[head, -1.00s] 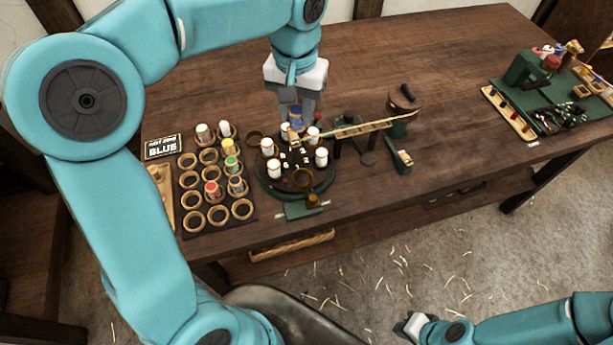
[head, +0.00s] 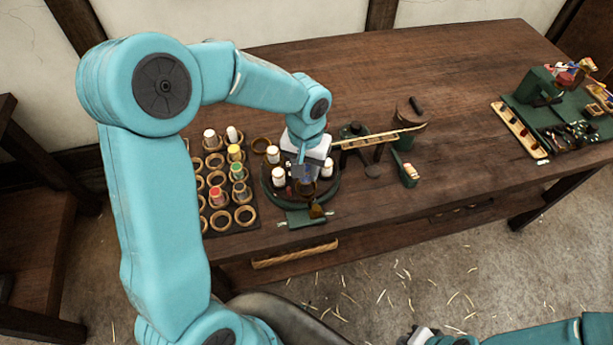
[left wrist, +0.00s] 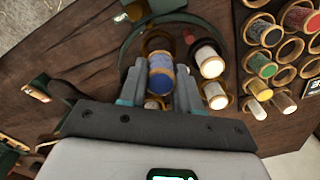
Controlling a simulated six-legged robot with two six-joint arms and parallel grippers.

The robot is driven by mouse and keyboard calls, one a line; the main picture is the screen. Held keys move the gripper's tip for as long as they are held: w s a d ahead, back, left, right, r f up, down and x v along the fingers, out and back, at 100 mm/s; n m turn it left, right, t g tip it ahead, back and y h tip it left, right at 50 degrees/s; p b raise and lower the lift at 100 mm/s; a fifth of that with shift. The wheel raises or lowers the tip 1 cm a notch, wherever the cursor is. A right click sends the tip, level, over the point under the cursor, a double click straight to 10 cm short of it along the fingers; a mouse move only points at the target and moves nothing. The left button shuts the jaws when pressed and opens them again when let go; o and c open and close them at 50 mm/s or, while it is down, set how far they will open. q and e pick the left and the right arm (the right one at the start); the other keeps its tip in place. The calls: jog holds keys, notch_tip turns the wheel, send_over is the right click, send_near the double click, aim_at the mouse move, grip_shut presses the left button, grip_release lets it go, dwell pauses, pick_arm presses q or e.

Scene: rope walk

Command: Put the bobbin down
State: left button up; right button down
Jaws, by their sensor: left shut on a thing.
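My left gripper (head: 307,180) is over the front part of the round dark carousel (head: 333,197). It is shut on the blue bobbin (left wrist: 161,77), which shows between the fingers in the left wrist view. In the head view the gripper mostly hides the bobbin. A wooden ring (left wrist: 159,43) shows at the bobbin's far end; I cannot tell whether the bobbin rests in it. White bobbins (head: 273,154) stand around the carousel, and one shows beside the fingers in the left wrist view (left wrist: 209,62). My right gripper (head: 422,336) is at the bottom edge, partly cut off.
A rack of wooden rings (head: 218,220) with several coloured bobbins stands left of the carousel. A wooden arm (head: 380,137) reaches over the bench from the carousel's right. A green mat (head: 560,115) with tools lies at far right. The bench's back middle is clear.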

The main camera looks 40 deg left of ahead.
aim_at(306, 179)
pick_arm(q)
notch_tip(306, 179, down, 4)
jog(key=shift+w+f, duration=0.1)
jog(key=shift+f, duration=0.05)
jog(key=shift+d, duration=0.1)
jog(key=shift+f, duration=0.15)
jog(key=o, duration=1)
notch_tip(306, 179, up, 13)
jog(key=shift+f, duration=0.2)
